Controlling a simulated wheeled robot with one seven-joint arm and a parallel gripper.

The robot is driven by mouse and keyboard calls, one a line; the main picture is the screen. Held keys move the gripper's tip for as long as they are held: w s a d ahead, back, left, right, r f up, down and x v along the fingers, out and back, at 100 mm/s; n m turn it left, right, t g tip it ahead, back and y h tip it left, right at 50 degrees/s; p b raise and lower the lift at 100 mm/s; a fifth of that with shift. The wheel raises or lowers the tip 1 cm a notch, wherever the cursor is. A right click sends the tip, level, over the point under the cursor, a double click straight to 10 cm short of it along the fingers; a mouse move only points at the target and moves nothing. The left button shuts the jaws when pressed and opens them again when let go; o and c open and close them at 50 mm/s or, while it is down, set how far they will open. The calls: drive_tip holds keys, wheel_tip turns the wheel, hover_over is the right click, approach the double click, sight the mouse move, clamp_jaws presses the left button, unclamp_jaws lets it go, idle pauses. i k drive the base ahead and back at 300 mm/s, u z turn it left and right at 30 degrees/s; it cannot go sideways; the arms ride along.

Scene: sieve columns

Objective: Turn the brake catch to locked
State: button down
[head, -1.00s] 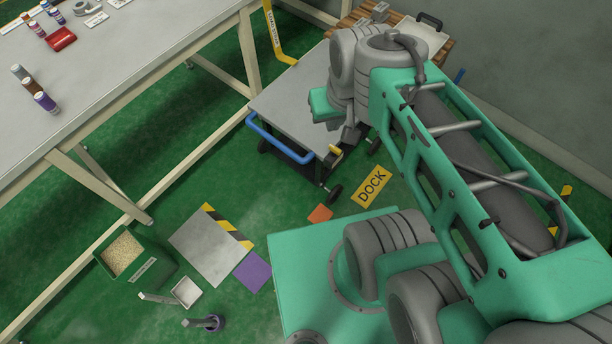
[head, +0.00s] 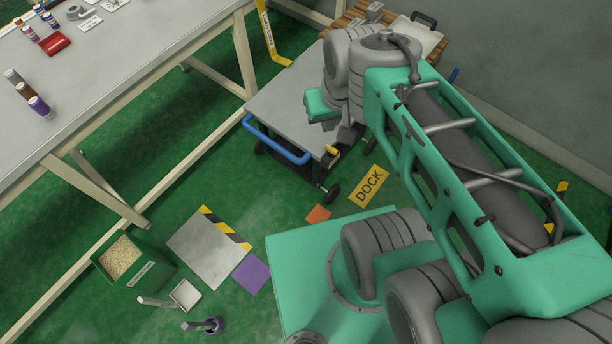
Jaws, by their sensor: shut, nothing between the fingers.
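The cart (head: 287,112) has a grey flat top and a blue push handle (head: 277,142) along its near edge. A small yellow piece (head: 332,154), seemingly the brake catch, sits at the cart's near right corner, above a black wheel (head: 331,195). Its exact angle is too small to read. My gripper (head: 344,140) is shut, pointing down right beside the yellow piece at that corner. My wrist and arm partly cover it. I cannot tell whether the fingers touch the catch.
A yellow DOCK sign (head: 369,186) and an orange square (head: 318,214) lie on the green floor. A long workbench (head: 110,70) stands at left. A wooden pallet (head: 362,14) holding a case is behind the cart. A green bin (head: 135,265) stands lower left, by a hazard-striped plate (head: 205,250).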

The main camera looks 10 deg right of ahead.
sight(332, 151)
drive_tip(key=z, duration=0.5)
drive_tip(key=k, duration=1.25)
drive_tip(key=u, duration=0.45)
drive_tip(key=i, duration=0.95)
drive_tip(key=u, duration=0.65)
